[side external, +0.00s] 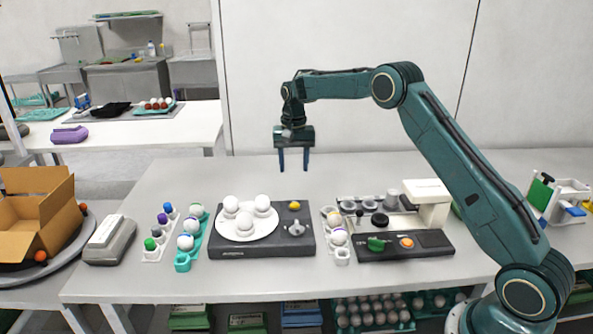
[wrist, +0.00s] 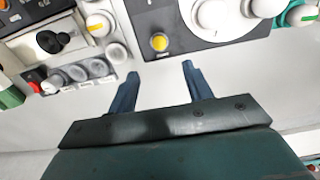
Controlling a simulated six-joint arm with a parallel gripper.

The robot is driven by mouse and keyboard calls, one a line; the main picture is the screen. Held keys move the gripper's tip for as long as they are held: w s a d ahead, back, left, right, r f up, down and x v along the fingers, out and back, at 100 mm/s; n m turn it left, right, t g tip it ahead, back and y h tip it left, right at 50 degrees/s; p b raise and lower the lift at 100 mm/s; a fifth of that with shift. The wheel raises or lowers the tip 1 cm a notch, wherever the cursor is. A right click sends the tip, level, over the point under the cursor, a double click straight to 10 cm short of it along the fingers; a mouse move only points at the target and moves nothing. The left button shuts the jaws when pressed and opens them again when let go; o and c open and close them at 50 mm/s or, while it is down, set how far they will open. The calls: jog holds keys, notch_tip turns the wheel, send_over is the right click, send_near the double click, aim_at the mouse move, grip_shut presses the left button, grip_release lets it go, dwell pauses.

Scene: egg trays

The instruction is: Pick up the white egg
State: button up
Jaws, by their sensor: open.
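Several white eggs show in the side external view. A group of white eggs (side external: 245,222) sits on a round white plate (side external: 250,236) on a dark grey device. Other white eggs stand in a teal tray (side external: 183,258) to its left and in a white tray (side external: 342,257) to its right, some with coloured marks. The frames do not show which egg is meant. My gripper (side external: 293,168) is open and empty, pointing down, well above the back of the table. In the wrist view my gripper (wrist: 160,73) has bare table between its fingers, and eggs (wrist: 213,14) show beyond.
The dark device has a yellow knob (side external: 294,206). A second machine (side external: 405,245) with a green knob stands to its right. A grey device (side external: 109,240) and a cardboard box (side external: 38,215) are at the left. The table's back strip is clear.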

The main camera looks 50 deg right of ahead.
aim_at(244, 214)
jog(key=a+r+m+t, duration=0.1)
jog(key=a+r+m, duration=0.1)
jog(key=a, duration=0.7)
jog(key=a+r+m, duration=0.2)
jog(key=a+m, duration=0.1)
jog(key=a, duration=0.5)
jog(key=shift+s+a+r+m+t, duration=0.2)
jog(key=shift+s+a+m+t, duration=0.05)
jog(key=shift+a+m+t, duration=0.15)
jog(key=shift+f, duration=0.1)
jog(key=shift+w+a+f, duration=0.1)
jog(key=shift+w+f, duration=0.1)
jog(key=shift+f, duration=1.2)
jog(key=shift+w+d+f, duration=0.1)
jog(key=shift+w+f, duration=0.15)
jog(key=shift+f, duration=1.1)
jog(key=shift+w+a+f, duration=0.1)
jog(key=shift+w+f, duration=0.1)
jog(key=shift+f, duration=1.2)
jog(key=shift+w+f, duration=0.2)
jog(key=shift+f, duration=1.1)
jog(key=shift+w+f, duration=0.15)
jog(key=shift+f, duration=1.15)
jog(key=shift+y, duration=0.3)
jog(key=c, duration=0.4)
